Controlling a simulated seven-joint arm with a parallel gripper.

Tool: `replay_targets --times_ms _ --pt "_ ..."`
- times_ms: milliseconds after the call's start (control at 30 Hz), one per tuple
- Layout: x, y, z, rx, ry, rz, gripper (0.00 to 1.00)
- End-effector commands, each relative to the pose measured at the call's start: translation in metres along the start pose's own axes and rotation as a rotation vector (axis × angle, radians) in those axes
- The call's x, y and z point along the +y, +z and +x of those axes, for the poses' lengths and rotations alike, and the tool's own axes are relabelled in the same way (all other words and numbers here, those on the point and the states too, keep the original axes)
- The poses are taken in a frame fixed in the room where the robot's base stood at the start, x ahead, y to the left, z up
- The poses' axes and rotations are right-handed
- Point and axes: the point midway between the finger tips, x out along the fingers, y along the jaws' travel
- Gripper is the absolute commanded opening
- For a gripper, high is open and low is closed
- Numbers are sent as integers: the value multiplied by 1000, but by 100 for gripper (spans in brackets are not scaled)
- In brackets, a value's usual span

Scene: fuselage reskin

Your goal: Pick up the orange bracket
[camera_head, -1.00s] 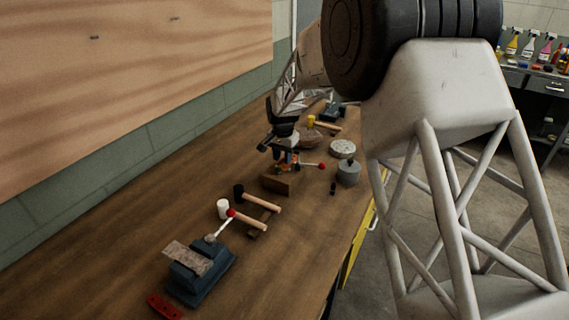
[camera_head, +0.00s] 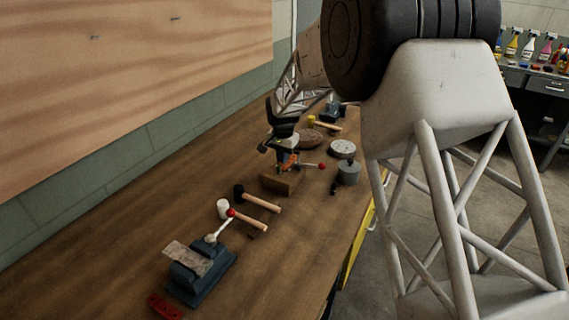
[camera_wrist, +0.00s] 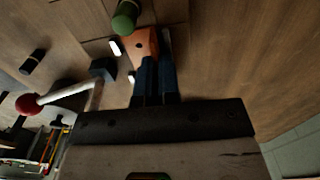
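The orange bracket (camera_wrist: 143,43) shows in the wrist view just beyond and slightly left of my fingertips, overlapping them in the picture. In the head view an orange patch of the bracket (camera_head: 289,158) shows at the fingertips, partly hidden by my gripper (camera_head: 285,150). My gripper (camera_wrist: 157,62) points down over the bench, its two dark blue fingers side by side with a narrow gap. I cannot tell whether they touch or clasp the bracket.
A green cylinder (camera_wrist: 124,18) lies close beyond the bracket. A red-knobbed lever (camera_wrist: 62,96) is to its left. A brown wooden block (camera_head: 280,184) is close in front of my gripper. Hammers (camera_head: 262,200), a vise (camera_head: 201,270) and a grey canister (camera_head: 348,172) stand around. The bench's left side is clear.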

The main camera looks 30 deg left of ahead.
Motion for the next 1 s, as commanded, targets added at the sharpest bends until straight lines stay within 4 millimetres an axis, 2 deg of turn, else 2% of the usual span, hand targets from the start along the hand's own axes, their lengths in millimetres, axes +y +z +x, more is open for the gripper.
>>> replay_targets --times_ms 267,467,1000 --pt "0 0 -2 1 0 0 0" --pt "0 0 -16 1 0 0 0" --pt "0 0 -88 1 0 0 0"
